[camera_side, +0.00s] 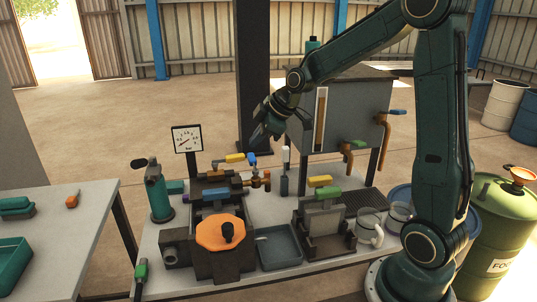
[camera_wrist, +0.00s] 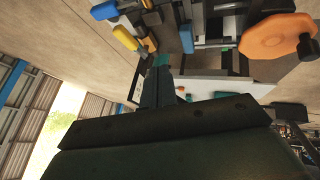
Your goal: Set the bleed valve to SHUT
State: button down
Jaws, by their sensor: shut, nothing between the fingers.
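No label reading SHUT or bleed valve is legible, so I cannot tell which fitting is the bleed valve. A brass valve fitting (camera_side: 258,181) sits at the back right of the press, with a small blue handle (camera_side: 252,159) above it. A yellow handle (camera_side: 235,158) lies just left of that. In the wrist view a blue handle (camera_wrist: 104,10) and a yellow handle (camera_wrist: 125,38) show at the top. My gripper (camera_side: 258,135) is shut and empty, in the air above and behind the press. Its fingers also show in the wrist view (camera_wrist: 160,82).
An orange handwheel (camera_side: 220,233) stands at the press front. A pressure gauge (camera_side: 187,139) rises behind it on a post. A grey tank (camera_side: 345,115) stands right of my gripper. A grey tray (camera_side: 279,247) and glass mugs (camera_side: 369,231) sit on the bench.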

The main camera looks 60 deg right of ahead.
aim_at(243, 157)
jog(key=f, duration=0.1)
jog(key=d+f, duration=0.1)
jog(key=d, duration=0.1)
jog(key=shift+s+f+n+h, duration=0.3)
jog(key=shift+f+n+h, duration=0.1)
jog(key=shift+w+f, duration=0.1)
jog(key=x, duration=0.3)
jog(key=w+d+x, duration=0.1)
jog(key=x, duration=0.3)
jog(key=r+x, duration=0.1)
jog(key=x, duration=0.2)
jog(key=shift+w+d+f, duration=0.25)
jog(key=shift+w+f, duration=0.05)
jog(key=shift+w, duration=0.2)
jog(key=shift+w+d, duration=0.5)
jog(key=shift+w, duration=0.15)
jog(key=shift+d, duration=0.1)
